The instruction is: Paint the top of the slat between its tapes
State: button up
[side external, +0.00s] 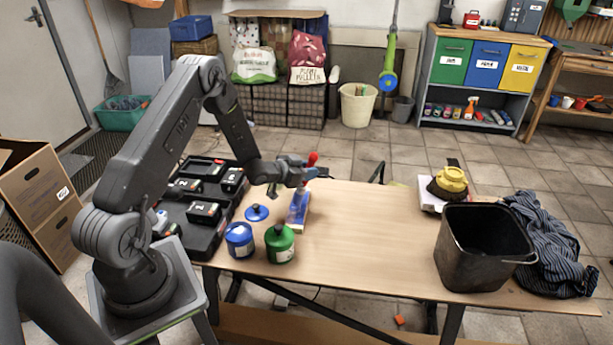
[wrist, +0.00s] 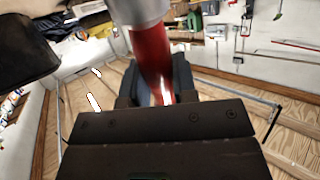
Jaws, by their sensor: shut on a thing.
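My gripper (side external: 300,171) is shut on a brush with a red handle (side external: 313,158), above the left part of the table. In the wrist view the red handle (wrist: 151,55) stands between the dark fingers, with a pale grey part at the top edge. The slat (side external: 298,211) lies on the table below the gripper, a short strip that looks mostly blue with pale edges. Whether the blue is paint or tape is too small to tell. The brush's bristles are not clear, nor whether they touch the slat.
A blue can (side external: 239,241), a blue lid (side external: 257,213) and a green can (side external: 280,243) stand left of the slat. A black bin (side external: 480,250), striped cloth (side external: 550,250) and yellow item (side external: 451,180) are at the right. The table's middle (side external: 370,235) is clear.

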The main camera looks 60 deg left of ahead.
jog(key=shift+w+a, duration=2.35)
jog(key=shift+a, duration=0.25)
jog(key=shift+s+d, duration=5.55)
jog(key=shift+d, duration=0.55)
notch_tip(320, 180, up, 8)
jog(key=shift+s, duration=0.15)
jog(key=shift+s+a+f, duration=0.2)
jog(key=shift+s+f, duration=0.1)
jog(key=shift+s, duration=0.05)
